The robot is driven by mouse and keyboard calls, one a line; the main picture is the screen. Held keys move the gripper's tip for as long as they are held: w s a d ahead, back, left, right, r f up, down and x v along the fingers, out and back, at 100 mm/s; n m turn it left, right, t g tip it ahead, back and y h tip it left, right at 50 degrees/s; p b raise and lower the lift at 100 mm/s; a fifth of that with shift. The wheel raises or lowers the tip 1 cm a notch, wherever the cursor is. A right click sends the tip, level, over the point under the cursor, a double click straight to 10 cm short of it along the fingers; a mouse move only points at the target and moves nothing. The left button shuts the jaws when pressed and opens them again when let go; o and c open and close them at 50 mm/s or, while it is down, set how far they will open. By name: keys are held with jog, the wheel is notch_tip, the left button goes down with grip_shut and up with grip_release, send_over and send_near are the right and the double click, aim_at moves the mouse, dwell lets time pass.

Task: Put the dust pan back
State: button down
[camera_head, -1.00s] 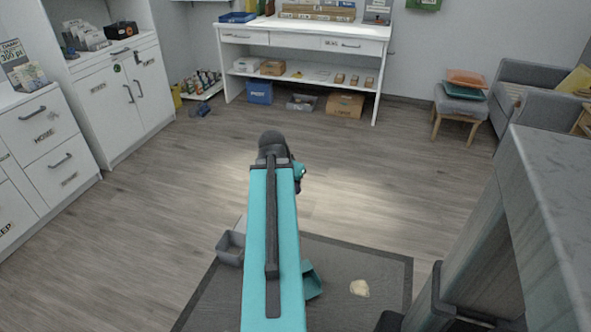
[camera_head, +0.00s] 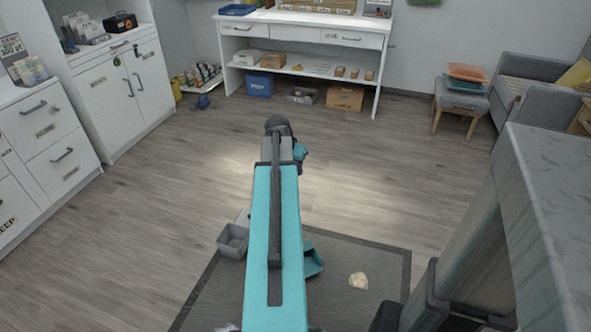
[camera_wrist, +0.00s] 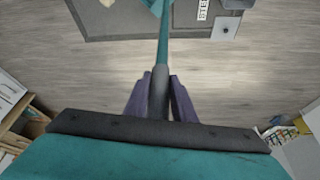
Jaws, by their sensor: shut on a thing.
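The teal dust pan (camera_head: 313,262) shows over the dark mat, just right of my teal arm and partly hidden by it. In the wrist view, its pan end (camera_wrist: 154,4) is cut off at the top edge, and its long thin teal handle (camera_wrist: 164,40) runs down to my gripper. My gripper (camera_wrist: 159,84) has its two purple fingers shut around the handle's dark lower part. The gripper is hidden in the head view. I cannot tell whether the pan touches the mat.
A grey bin (camera_head: 233,240) stands left of my arm at the mat's edge. A cream heap (camera_head: 358,281) lies on the dark mat (camera_head: 375,255). A grey-topped table (camera_head: 555,190) stands close at right. White cabinets (camera_head: 130,85) line the left; open floor lies ahead.

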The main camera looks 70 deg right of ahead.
jog(key=shift+w+d+f, duration=0.1)
jog(key=shift+w+d, duration=0.15)
jog(key=shift+d, duration=0.6)
jog(key=shift+w+d+f, duration=0.1)
jog(key=shift+w+d, duration=0.1)
jog(key=shift+d, duration=0.65)
jog(key=shift+f+b, duration=0.3)
jog(key=shift+f, duration=1.55)
jog(key=c, duration=1.5)
grip_release()
jog(key=p+v, duration=0.1)
jog(key=v, duration=1.1)
